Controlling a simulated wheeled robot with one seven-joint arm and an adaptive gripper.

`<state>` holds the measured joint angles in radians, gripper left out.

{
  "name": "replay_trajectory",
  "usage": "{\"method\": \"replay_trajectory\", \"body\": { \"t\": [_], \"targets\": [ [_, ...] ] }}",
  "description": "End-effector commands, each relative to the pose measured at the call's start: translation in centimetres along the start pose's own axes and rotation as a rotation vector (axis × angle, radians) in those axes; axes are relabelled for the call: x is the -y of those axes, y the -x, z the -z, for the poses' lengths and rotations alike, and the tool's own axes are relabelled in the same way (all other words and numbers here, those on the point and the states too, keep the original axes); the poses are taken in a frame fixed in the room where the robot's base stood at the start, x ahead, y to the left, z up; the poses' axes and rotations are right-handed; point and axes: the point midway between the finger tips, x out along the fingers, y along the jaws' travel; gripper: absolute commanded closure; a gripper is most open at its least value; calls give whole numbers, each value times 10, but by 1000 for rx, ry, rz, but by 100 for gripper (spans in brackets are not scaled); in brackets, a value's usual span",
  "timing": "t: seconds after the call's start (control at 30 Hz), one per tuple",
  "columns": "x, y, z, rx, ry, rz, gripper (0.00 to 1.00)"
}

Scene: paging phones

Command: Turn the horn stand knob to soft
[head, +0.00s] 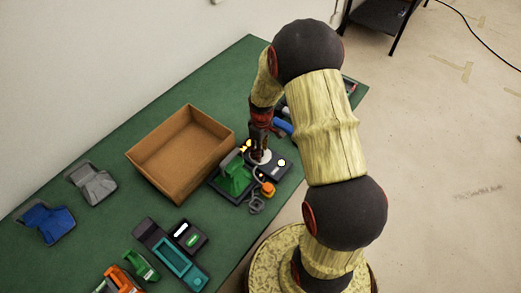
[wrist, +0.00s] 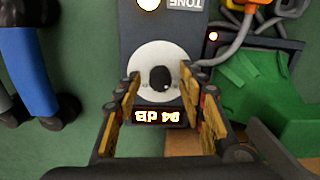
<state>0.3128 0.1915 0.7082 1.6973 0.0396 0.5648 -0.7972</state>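The knob (wrist: 160,77) is a small dark cap at the centre of a white round dial (wrist: 145,58) on a dark grey box (wrist: 133,20). An upside-down TONE label (wrist: 184,3) and a lit display (wrist: 157,116) ending in dB sit on the box. In the head view the dark box (head: 273,172) stands near the table's front edge, its dial partly under my gripper. My gripper (wrist: 160,82) is open, its fingers apart on either side of the knob. I cannot tell whether either finger touches it. No soft marking is readable.
A green phone on a dark base (head: 235,177) stands close beside the box, with an orange piece (head: 267,189) and grey cord near. A blue handset (wrist: 35,75) lies on the other side. An open cardboard box (head: 160,153) stands behind on the green table (head: 100,232).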

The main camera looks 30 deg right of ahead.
Motion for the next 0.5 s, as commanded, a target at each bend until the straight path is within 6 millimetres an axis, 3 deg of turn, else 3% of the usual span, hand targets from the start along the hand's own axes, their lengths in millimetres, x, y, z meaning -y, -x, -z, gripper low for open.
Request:
{"method": "replay_trajectory", "body": {
  "t": [0.23, 0.5],
  "targets": [
    [-1, 11, 1, -2, 0, -2, 60],
    [-1, 62, 1, -2, 0, -3, 60]
  ]
}}
